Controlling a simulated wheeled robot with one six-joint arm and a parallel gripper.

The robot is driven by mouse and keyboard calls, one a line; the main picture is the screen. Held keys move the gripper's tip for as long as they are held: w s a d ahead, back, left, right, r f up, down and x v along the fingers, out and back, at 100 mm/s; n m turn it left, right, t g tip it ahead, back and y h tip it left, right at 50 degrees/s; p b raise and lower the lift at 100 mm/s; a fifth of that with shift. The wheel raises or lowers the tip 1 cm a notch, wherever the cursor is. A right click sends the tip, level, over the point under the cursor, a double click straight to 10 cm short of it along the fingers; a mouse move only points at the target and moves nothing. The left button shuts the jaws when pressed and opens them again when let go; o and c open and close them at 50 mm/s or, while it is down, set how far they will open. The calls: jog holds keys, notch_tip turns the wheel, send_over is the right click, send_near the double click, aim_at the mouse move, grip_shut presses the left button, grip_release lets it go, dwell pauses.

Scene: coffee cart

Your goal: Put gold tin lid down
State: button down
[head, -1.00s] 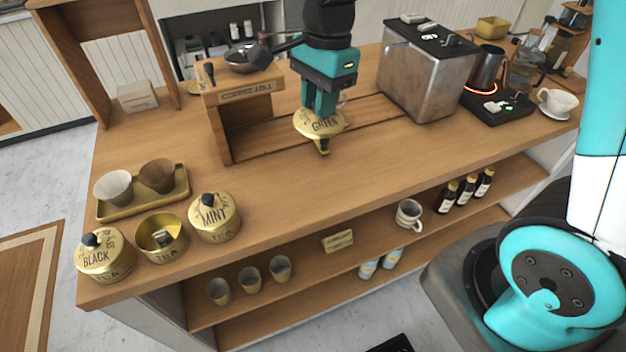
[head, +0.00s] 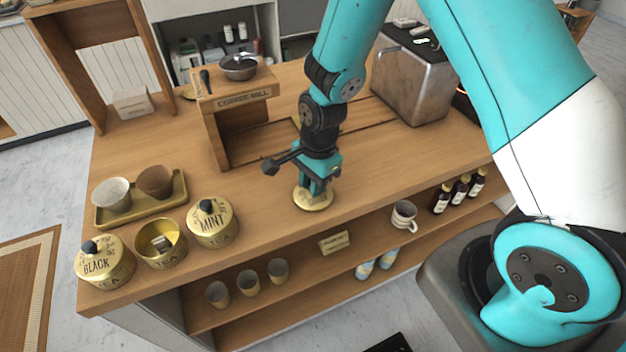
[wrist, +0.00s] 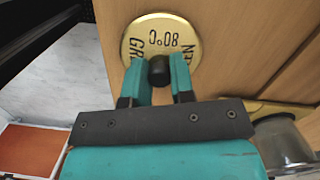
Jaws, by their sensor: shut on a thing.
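The gold tin lid (head: 313,199) is at the front part of the wooden counter, right of the mint tin. In the wrist view the lid (wrist: 160,40) shows "80°C" lettering and a dark knob. My gripper (head: 317,186) points down over it and is shut on the knob (wrist: 159,70). The lid looks level and at or very near the counter top; I cannot tell whether it touches. The open gold tin (head: 160,243) stands between the black tea tin (head: 105,263) and the mint tea tin (head: 213,223), with something inside it.
A gold tray (head: 142,212) with two cups is behind the tins. The wooden coffee mill stand (head: 236,110) is behind my gripper, and a metal machine (head: 413,80) is at back right. The counter between the mint tin and the lid is clear.

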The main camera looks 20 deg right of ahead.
jog(key=shift+f, duration=0.2)
jog(key=c, duration=1)
grip_release()
jog(key=shift+w+r, duration=0.1)
jog(key=shift+r, duration=0.55)
notch_tip(320, 180, up, 10)
jog(key=d+r+b, duration=0.1)
jog(key=b, duration=0.1)
jog(key=s+a+r+n+y, duration=0.1)
jog(key=s+a+r+n, duration=0.1)
jog(key=s+r+n, duration=0.2)
jog(key=s+a+r+n+y, duration=0.1)
jog(key=s+r+n, duration=0.3)
jog(key=s+n, duration=0.4)
jog(key=s+a+r+n, duration=0.2)
jog(key=s+r+n, duration=0.2)
jog(key=n, duration=0.5)
jog(key=shift+s+a+r+n+y, duration=0.2)
jog(key=shift+s, duration=0.5)
jog(key=shift+s+a+r+n+y, duration=0.15)
jog(key=shift+s+n+y, duration=0.05)
jog(key=shift+s, duration=0.5)
